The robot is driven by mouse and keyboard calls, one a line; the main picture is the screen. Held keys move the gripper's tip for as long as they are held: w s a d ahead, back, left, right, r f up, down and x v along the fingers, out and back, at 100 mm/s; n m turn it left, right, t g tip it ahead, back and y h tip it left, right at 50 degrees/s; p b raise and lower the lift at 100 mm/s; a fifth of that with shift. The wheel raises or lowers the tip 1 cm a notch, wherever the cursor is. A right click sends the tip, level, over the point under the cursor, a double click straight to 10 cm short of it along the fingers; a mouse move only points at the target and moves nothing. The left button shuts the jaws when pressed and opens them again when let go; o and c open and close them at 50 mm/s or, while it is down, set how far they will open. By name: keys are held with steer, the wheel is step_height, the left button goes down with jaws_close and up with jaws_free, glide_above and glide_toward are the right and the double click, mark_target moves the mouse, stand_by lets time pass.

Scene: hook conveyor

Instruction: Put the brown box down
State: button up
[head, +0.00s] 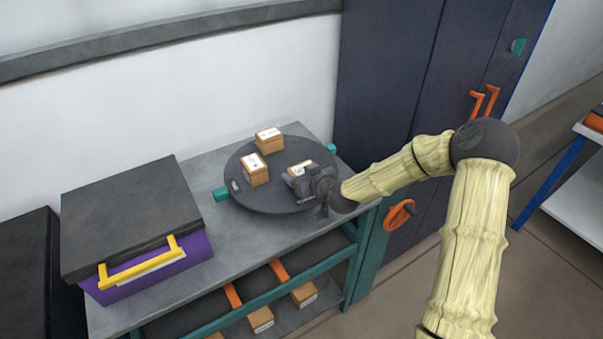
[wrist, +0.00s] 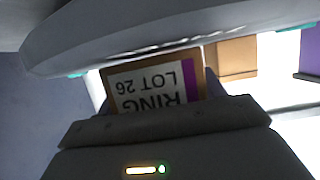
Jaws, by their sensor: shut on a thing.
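My gripper (head: 306,181) is over the right part of a round dark tray (head: 275,203), shut on a brown box (head: 298,169). In the head view the gripper hides most of this box. In the wrist view the held box (wrist: 150,86) shows a white label with a purple stripe, reading "RING LOT 26" upside down. I cannot tell whether its underside touches the tray. Two more brown boxes with white labels stand on the tray, one at the back (head: 269,141) and one at the left (head: 255,171).
The tray lies on a grey workbench (head: 225,252) against the wall. A purple case with a black lid (head: 130,215) stands at the left. A lower shelf holds several brown boxes (head: 260,319). A dark cabinet (head: 400,75) rises behind right. The tray's front left is clear.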

steer(key=shift+a+f, duration=0.15)
steer(key=shift+f, duration=0.05)
steer(key=o, duration=1)
steer(key=shift+s+a, duration=0.15)
steer(key=shift+a, duration=0.1)
steer(key=shift+o, duration=0.2)
steer(key=shift+d, duration=0.15)
steer(key=shift+s+d, duration=0.15)
steer(key=b+v, duration=0.1)
steer(key=v, duration=1.6)
steer(key=shift+w+d, duration=0.25)
